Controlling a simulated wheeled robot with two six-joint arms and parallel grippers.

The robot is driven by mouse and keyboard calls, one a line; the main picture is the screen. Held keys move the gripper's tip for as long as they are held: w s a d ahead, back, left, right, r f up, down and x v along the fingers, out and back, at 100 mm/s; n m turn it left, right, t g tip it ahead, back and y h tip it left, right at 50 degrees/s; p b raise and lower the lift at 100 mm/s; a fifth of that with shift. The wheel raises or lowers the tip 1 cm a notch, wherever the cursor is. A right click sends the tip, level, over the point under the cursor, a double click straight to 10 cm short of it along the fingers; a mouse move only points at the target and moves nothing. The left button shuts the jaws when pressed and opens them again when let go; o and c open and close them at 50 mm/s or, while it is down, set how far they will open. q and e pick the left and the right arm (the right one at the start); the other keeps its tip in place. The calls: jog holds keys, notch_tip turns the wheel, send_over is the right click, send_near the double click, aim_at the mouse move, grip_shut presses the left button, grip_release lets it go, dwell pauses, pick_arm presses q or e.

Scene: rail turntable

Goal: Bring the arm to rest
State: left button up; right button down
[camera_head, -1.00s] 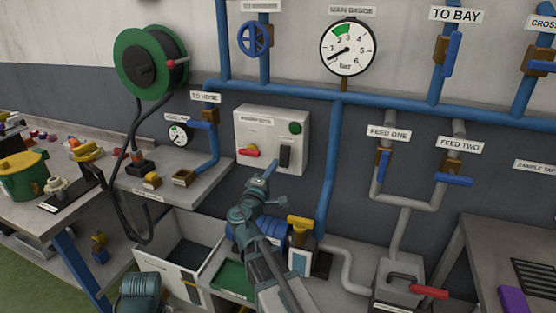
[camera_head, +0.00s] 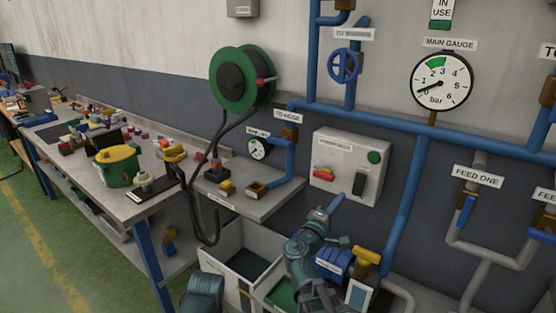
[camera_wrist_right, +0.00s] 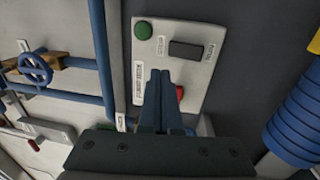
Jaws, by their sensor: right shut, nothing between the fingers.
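My right gripper (camera_head: 333,204) is shut and empty. Its arm comes up from the bottom of the head view, and its fingertips stand in front of the lower part of the grey control box (camera_head: 335,184). In the right wrist view the closed fingers (camera_wrist_right: 160,78) point at the control box (camera_wrist_right: 205,30) and cover part of its red handle (camera_wrist_right: 179,93). I cannot tell whether the fingertips touch the box. A dark teal part of my own body shows at the bottom left of the head view. My left gripper is not in view.
A blue pump (camera_head: 335,263) with a yellow valve sits right beside my right arm. A grey shelf (camera_head: 235,203) with a small gauge is to the left. Blue pipes (camera_head: 400,215) run along the wall. A cluttered workbench (camera_head: 115,200) stands at the left, with open green floor before it.

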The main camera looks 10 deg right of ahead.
jog(key=s+a+f+m+g+y+p, duration=0.1)
jog(key=s+a+f+m+g+y, duration=0.3)
jog(key=f, duration=0.3)
jog(key=s+a+f+m+g+y+p, duration=0.1)
jog(key=s+a+f+g+y+p, duration=0.15)
jog(key=a+f, duration=0.4)
jog(key=s+a+f+g+y, duration=0.3)
jog(key=s+a, duration=0.3)
jog(key=a, duration=0.2)
jog(key=s+a+f+g+y, duration=0.3)
jog(key=s+a, duration=0.3)
jog(key=a, duration=0.3)
jog(key=shift+s+a+f+n+y+p, duration=0.2)
jog(key=shift+f+n+y+p, duration=0.2)
jog(key=shift+y, duration=0.15)
jog(key=shift+d, duration=0.2)
